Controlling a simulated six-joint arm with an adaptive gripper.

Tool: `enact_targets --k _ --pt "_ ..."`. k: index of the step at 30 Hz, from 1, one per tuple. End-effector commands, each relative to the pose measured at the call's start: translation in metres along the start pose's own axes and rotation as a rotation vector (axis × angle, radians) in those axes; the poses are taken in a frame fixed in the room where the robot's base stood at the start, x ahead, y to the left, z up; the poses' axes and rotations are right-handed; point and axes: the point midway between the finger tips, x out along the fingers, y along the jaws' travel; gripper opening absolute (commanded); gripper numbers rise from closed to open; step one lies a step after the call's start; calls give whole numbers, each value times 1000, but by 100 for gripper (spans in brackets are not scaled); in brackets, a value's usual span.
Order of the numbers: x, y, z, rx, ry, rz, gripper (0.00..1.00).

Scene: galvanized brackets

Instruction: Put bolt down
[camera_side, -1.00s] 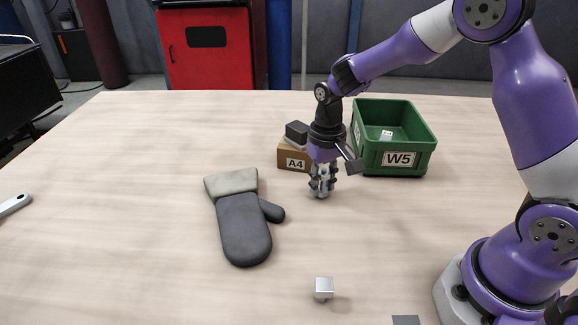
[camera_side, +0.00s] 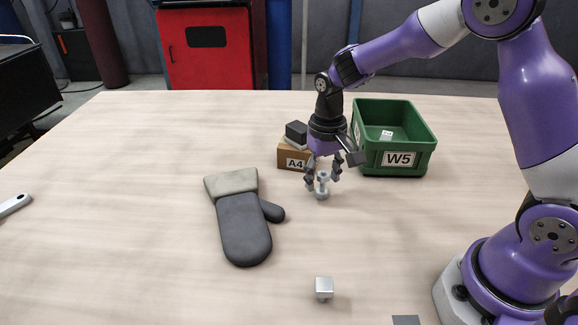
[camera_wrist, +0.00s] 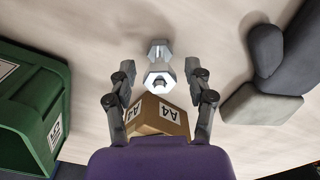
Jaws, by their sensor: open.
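The bolt (camera_side: 322,188) is a light grey metal piece with a wider hexagonal end, standing upright on the table right of the mitt's cuff. In the wrist view the bolt (camera_wrist: 158,72) shows between and just beyond the fingertips, its hexagonal top facing the camera. My gripper (camera_side: 322,178) is open around the upper part of the bolt, with a finger on each side. In the wrist view my gripper (camera_wrist: 158,78) has clear gaps between both fingers and the bolt.
A green W5 bin (camera_side: 397,158) is at the back right. Table between is clear.

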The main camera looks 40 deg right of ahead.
Motion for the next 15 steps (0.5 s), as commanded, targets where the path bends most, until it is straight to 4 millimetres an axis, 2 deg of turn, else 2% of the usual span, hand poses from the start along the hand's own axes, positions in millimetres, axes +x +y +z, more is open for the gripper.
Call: enact_targets --k 3,9,15 --pt "-29 0 -1 0 8 -2 60" --pt "-74 0 -1 0 6 -1 60" --pt "-99 0 0 -1 4 -1 60"
